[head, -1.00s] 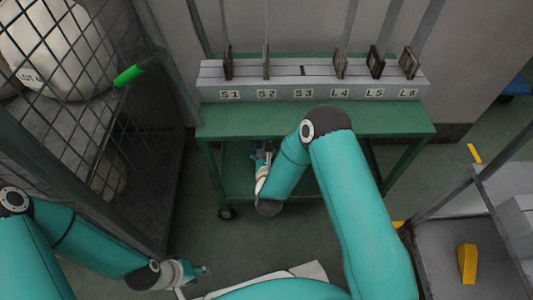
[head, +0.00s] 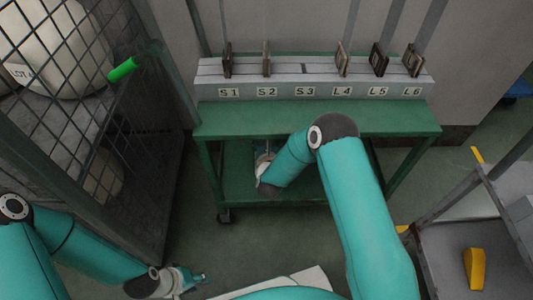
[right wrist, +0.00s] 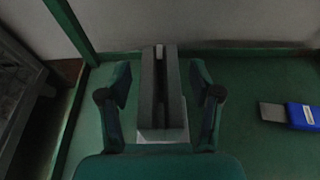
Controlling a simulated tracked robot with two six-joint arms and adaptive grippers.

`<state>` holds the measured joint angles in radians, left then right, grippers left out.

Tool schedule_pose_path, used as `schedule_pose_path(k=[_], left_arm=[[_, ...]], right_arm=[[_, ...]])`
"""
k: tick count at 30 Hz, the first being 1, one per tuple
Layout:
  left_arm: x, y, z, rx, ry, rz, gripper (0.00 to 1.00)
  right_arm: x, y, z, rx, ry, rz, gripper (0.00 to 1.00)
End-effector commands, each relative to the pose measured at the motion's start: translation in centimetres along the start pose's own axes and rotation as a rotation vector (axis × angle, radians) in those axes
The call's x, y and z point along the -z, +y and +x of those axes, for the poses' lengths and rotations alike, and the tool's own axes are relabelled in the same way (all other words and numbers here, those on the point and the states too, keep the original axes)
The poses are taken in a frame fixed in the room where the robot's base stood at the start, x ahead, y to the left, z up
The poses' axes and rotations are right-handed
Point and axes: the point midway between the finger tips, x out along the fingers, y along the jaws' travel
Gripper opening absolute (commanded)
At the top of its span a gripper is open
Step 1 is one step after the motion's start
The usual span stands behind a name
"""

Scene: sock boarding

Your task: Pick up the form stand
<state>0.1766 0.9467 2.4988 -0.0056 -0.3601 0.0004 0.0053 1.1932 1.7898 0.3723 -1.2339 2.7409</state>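The form stand (right wrist: 161,88), as I take it, is a dark grey upright block with a long slot and a pale foot, on the green lower shelf in the right wrist view. My right gripper (right wrist: 160,78) is open, with one finger on each side of the block and a visible gap on both sides. In the head view my right gripper (head: 264,158) reaches under the green bench top, and the stand cannot be made out there. My left gripper (head: 192,278) is low at left centre, away from the bench; its finger opening is too small to judge.
On the green bench (head: 310,121) a grey rack (head: 310,80) labelled S1 to L6 holds several upright boards; slot S3 looks empty. A blue object (right wrist: 303,117) lies right of the stand on the shelf. A mesh cage (head: 85,120) is left, a shelf cart (head: 440,245) right.

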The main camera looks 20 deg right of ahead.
Motion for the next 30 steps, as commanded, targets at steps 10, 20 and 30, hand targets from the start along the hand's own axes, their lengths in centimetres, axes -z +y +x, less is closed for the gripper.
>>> schedule_pose_path(k=[10, 20, 30], left_arm=[[0.00, 0.00, -0.01, 0.000, 0.000, 0.000, 0.40], [0.00, 0.00, -0.02, 0.000, 0.000, 0.000, 0.40], [0.00, 0.24, -0.68, 0.000, 0.000, 0.000, 0.40]], right_arm=[[0.01, -0.03, -0.03, 0.000, 0.000, 0.000, 0.02], [-0.19, -0.05, -0.01, 0.001, -0.004, 0.001, 0.00], [-0.79, -0.08, -0.45, 0.001, -0.004, 0.001, 0.00]])
